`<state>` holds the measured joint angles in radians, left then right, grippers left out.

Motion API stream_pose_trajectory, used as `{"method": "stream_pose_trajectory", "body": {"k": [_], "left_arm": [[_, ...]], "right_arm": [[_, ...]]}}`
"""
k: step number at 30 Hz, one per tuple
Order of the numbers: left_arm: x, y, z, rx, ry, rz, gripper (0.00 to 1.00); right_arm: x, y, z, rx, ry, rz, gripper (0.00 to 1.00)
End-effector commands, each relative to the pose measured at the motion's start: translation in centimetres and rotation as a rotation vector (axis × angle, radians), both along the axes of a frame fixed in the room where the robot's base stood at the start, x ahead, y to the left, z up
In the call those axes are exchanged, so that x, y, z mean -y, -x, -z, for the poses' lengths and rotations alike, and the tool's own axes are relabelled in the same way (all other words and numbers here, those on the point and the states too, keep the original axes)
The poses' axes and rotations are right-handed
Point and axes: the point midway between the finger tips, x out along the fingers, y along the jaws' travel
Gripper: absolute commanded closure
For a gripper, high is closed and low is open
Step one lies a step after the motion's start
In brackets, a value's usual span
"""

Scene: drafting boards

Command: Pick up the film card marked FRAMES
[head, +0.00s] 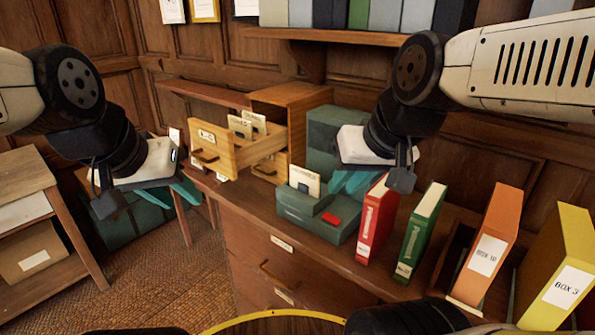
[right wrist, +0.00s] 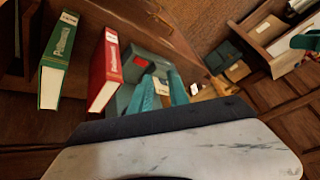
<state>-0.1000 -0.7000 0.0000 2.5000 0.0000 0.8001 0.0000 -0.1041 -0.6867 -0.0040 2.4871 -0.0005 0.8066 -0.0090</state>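Several cream film cards (head: 240,127) stand in the pulled-out wooden drawer (head: 223,160). Another cream card (head: 305,180) stands upright in the slot of a green box-like device (head: 312,215) with a red patch. The lettering on the cards is too small to read, so I cannot tell which is marked FRAMES. My right gripper (head: 350,184) hangs above and right of the device, its teal fingers apart. In the right wrist view a pale card (right wrist: 162,87) shows beyond the gap between these fingers. My left gripper (head: 150,203) is open and empty, left of the cabinet.
A red binder (head: 376,222) and a green binder (head: 420,232) stand close right of the device. An orange box (head: 489,245) and a yellow box (head: 560,265) stand further right. A larger green case (head: 322,135) is behind the device. A shelf (head: 340,36) overhangs the back.

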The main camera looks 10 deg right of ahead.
Motion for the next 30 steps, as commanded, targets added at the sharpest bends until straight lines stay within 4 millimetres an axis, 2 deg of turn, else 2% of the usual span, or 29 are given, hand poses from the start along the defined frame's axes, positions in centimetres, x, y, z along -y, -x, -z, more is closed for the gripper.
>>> {"method": "stream_pose_trajectory", "body": {"k": [5,11,18,21,25,30], "left_arm": [[0.0,0.0,0.0,0.0,0.0,0.0,0.64],[0.0,0.0,0.0,0.0,0.0,0.0,0.64],[0.0,0.0,0.0,0.0,0.0,0.0,0.64],[0.0,0.0,0.0,0.0,0.0,0.0,0.64],[0.0,0.0,0.0,0.0,0.0,0.0,0.64],[0.0,0.0,0.0,0.0,0.0,0.0,0.64]], "right_arm": [[-0.1,-3.5,-1.5,-0.067,0.034,-0.098,0.78],[-0.3,-10.6,-2.6,-0.187,0.119,-0.284,0.78],[-1.6,-19.1,-1.1,-0.332,0.254,-0.508,0.78],[-2.4,-21.8,-0.1,-0.381,0.307,-0.583,0.78],[-3.2,-23.9,0.9,-0.422,0.357,-0.652,0.78],[-3.6,-24.9,1.6,-0.444,0.382,-0.686,0.78]]}}
